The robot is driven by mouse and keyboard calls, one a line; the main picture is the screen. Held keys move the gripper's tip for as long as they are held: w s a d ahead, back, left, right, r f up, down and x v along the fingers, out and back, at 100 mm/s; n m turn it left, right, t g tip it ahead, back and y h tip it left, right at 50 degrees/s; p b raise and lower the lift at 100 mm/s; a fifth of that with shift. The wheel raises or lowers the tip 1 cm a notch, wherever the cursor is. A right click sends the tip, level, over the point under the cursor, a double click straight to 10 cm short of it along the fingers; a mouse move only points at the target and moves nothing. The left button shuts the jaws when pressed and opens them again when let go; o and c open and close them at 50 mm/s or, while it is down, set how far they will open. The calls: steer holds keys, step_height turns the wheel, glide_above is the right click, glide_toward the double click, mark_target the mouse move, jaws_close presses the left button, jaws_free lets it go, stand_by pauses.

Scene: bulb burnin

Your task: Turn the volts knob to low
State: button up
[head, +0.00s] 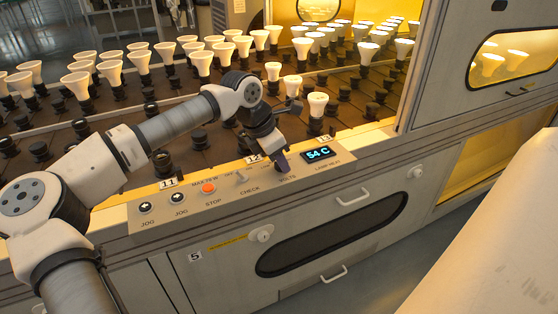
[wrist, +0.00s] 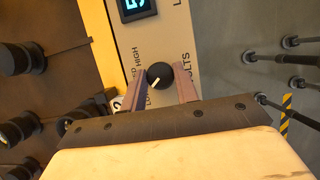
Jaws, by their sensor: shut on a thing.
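The volts knob (wrist: 161,75) is a round black knob with a pale pointer mark, seen in the wrist view. Its mark points to the lower left, toward the partly covered LOW lettering; HIGH is printed farther up on the left. My gripper (wrist: 160,72) is shut on the knob, one finger on each side. In the head view my gripper (head: 282,164) reaches down to the control panel (head: 216,211) just above the VOLTS label, and hides the knob there.
A lamp heat display (head: 318,153) reading 54 C is right of the gripper. Racked bulbs (head: 317,103) stand close behind the arm.

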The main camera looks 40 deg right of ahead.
stand_by(0.4)
steer(key=o, duration=1)
steer(key=p+v, duration=0.1)
steer(key=v, duration=1.3)
steer(key=shift+s, duration=0.1)
